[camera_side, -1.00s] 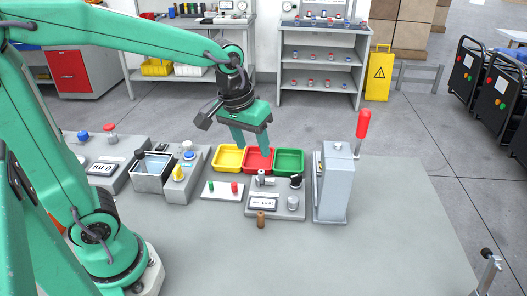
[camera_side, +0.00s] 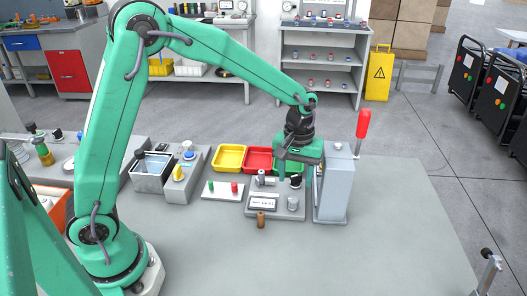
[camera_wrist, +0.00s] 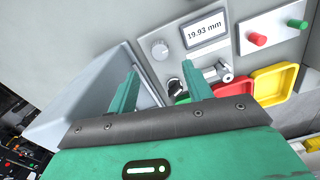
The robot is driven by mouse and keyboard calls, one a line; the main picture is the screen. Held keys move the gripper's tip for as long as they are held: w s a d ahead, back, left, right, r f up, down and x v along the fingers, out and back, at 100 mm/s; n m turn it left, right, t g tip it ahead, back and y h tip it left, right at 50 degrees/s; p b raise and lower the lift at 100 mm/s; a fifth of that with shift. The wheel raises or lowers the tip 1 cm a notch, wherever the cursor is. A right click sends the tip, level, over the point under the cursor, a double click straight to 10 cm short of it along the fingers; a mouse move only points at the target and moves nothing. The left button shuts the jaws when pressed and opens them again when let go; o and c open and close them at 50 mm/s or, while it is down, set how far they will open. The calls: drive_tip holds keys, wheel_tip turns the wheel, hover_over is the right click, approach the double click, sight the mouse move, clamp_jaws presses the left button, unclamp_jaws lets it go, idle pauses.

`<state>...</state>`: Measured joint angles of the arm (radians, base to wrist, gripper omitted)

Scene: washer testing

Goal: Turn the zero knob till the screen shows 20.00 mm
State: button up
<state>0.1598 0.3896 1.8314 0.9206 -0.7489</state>
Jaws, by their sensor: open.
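The gauge block (camera_side: 276,209) stands on the bench left of the grey lever press. In the wrist view its screen (camera_wrist: 207,31) reads 19.93 mm. A ribbed grey knob (camera_wrist: 159,48) sits beside the screen; it shows in the side view too (camera_side: 292,203). A black knob (camera_wrist: 175,86) and a metal measuring post (camera_wrist: 222,71) sit on the nearer part of the block in the wrist view. No label shows which knob is the zero knob. My gripper (camera_side: 297,179) is open and empty, fingers pointing down by the black knob. I cannot tell how high above it they are.
The grey press (camera_side: 334,190) with a red-handled lever (camera_side: 363,123) stands close on the right. Yellow (camera_side: 229,157), red (camera_side: 259,157) and partly hidden green trays lie behind. A small brown peg (camera_side: 261,219) stands in front. The bench's front right is clear.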

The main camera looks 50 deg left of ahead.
sight(293, 199)
drive_tip(key=shift+f, duration=3.95)
drive_tip(key=c, duration=1)
